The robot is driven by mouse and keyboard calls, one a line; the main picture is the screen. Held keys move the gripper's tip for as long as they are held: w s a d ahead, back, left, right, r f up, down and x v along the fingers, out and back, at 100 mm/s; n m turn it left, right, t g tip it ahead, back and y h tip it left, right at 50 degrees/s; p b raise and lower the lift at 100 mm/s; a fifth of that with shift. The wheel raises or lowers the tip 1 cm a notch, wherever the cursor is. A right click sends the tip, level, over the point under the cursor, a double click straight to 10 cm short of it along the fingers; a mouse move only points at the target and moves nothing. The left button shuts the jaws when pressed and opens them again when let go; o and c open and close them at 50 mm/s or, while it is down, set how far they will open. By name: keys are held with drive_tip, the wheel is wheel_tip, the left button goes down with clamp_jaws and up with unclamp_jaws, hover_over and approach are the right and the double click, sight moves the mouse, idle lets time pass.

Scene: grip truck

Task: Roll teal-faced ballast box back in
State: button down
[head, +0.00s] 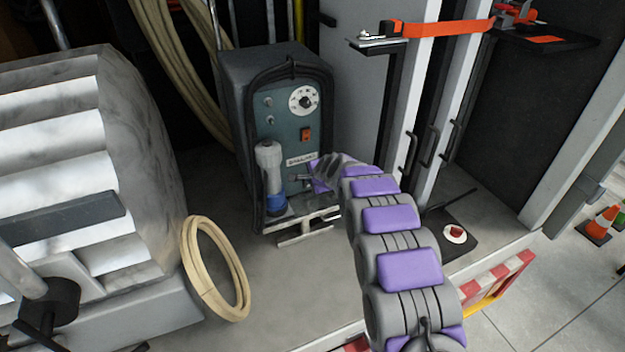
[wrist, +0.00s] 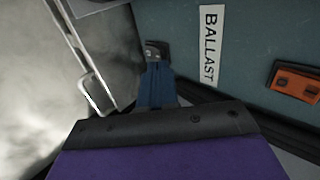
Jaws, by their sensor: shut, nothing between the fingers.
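The teal-faced ballast box (head: 290,130) stands upright on the grey deck, with a black frame, a white dial, an orange switch and a "BALLAST" label. In the wrist view, its teal face (wrist: 245,50) with the label and orange switch fills the upper right. My gripper (head: 305,178) is shut and empty, close in front of the lower part of the face, beside a clear and blue cylinder (head: 271,178). I cannot tell whether it touches the box. A metal plate (head: 305,222) sits at the box's foot. In the wrist view, the gripper's purple and black body covers the lower middle.
A large louvred lamp housing (head: 60,140) stands at left. A cabinet with black handles (head: 430,140) is at right. The deck edge has a red-white strip (head: 500,280). A traffic cone (head: 602,222) stands on the ground beyond.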

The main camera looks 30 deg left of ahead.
drive_tip(key=s+d+r+n+g+h+b, duration=0.1)
drive_tip(key=s+d+r+b, duration=0.1)
drive_tip(key=s+d+r, duration=0.35)
drive_tip(key=s+d+r+n+b, duration=0.1)
drive_tip(key=s+d+r, duration=0.1)
drive_tip(key=d, duration=0.6)
drive_tip(key=s+d+n+g+h+b, duration=0.3)
drive_tip(key=s+d, duration=1.2)
drive_tip(key=d, duration=0.2)
drive_tip(key=s+d+f+n+g+h+b, duration=0.1)
drive_tip(key=s+d, duration=0.5)
drive_tip(key=s, duration=0.3)
drive_tip(key=s+d+f+n+g+h+b, duration=0.1)
drive_tip(key=s+d+f+b, duration=0.1)
drive_tip(key=s+d, duration=0.4)
drive_tip(key=s+d+f+n+g+h+b, duration=0.1)
drive_tip(key=s+d, duration=0.5)
drive_tip(key=s, duration=0.8)
drive_tip(key=shift+s+d+f+g+b, duration=0.2)
drive_tip(key=shift+s+d+g+b, duration=0.1)
drive_tip(key=shift+g, duration=0.1)
drive_tip(key=shift+a, duration=0.1)
